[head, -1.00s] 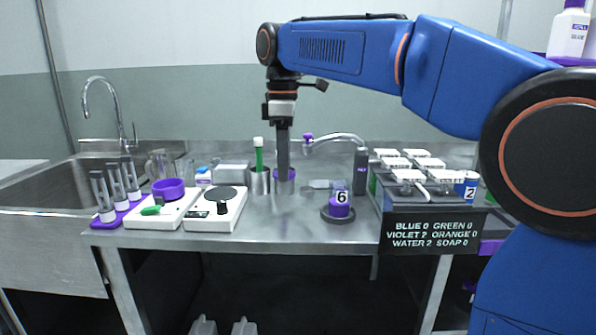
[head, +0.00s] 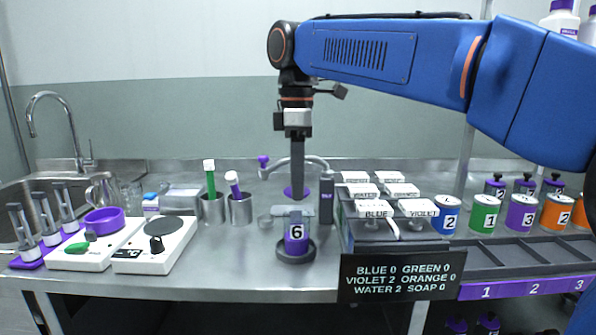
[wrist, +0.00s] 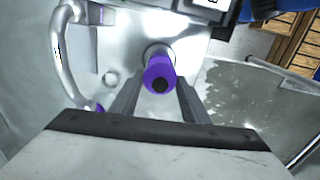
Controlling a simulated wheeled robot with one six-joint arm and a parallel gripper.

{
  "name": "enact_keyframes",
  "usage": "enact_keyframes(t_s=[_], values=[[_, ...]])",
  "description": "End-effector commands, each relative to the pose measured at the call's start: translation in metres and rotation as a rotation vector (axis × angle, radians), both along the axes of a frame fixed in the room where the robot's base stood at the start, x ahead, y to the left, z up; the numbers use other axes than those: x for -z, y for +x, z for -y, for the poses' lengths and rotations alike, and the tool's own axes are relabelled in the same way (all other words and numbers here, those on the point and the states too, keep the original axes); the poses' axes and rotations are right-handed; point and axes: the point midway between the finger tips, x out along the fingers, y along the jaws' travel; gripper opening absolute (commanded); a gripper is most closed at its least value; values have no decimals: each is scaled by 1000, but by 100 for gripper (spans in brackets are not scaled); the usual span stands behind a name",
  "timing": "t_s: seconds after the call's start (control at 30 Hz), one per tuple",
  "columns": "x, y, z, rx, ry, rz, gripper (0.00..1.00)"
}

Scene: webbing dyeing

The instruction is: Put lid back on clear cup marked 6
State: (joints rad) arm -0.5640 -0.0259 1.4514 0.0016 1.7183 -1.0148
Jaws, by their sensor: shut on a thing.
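The clear cup marked 6 (head: 297,232) stands upright in a dark round base on the steel counter in the head view. Purple shows inside its lower part. My gripper (head: 297,184) points straight down above the cup and is shut on a purple disc-shaped lid (head: 297,193). A gap shows between lid and cup in the head view; whether they line up in depth is unclear. In the wrist view the lid (wrist: 159,72) shows as a purple piece with a dark end between the two fingers. A pale round rim shows behind it, and the cup is mostly hidden there.
A dark box with white-labelled lids (head: 375,208) and a display panel (head: 400,277) stand close to the right. Two metal beakers (head: 212,208) and a hotplate (head: 157,244) are on the left. Numbered cans (head: 485,213) fill the far right.

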Motion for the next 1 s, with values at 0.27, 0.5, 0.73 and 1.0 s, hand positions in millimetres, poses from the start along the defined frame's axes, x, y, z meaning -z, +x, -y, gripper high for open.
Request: enact_keyframes(t_s=[0.27, 0.5, 0.73, 1.0], values=[[22, 0, 0, 0, -1, -2, 21], [35, 0, 0, 0, -1, -1, 21], [39, 0, 0, 0, 0, 0, 21], [39, 0, 0, 0, 0, 0, 21]])
